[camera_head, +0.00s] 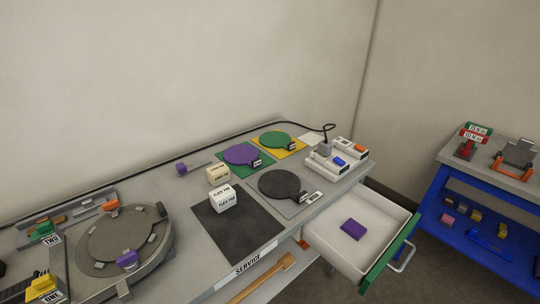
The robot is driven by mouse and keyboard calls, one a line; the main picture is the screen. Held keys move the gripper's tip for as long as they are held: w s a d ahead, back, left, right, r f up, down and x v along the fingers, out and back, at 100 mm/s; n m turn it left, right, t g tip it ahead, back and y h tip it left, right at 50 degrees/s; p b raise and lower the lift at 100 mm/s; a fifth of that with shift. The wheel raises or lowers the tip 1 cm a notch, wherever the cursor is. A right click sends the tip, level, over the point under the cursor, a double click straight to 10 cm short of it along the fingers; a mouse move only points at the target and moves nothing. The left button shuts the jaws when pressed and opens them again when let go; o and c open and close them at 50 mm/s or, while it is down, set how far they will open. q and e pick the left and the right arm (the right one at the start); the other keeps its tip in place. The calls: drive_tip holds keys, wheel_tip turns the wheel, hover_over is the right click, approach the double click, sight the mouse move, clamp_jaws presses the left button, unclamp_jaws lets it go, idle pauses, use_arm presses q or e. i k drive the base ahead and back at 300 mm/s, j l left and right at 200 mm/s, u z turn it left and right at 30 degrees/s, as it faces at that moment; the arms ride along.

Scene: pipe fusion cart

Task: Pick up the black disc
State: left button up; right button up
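The black disc (277,184) lies flat on a grey square mat on the cart top, right of the middle of the head view. Its short handle points to the lower right and ends in a small pale-labelled block. Nothing is seen resting on it. Neither of my grippers shows in this view.
A purple disc (241,155) and a green disc (277,140) lie behind it. A device (336,160) stands to the right. An open drawer (393,214) holding a purple block (352,229) juts out.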

sight(274, 184)
drive_tip(key=l+u, duration=0.1)
drive_tip(key=l, duration=1.45)
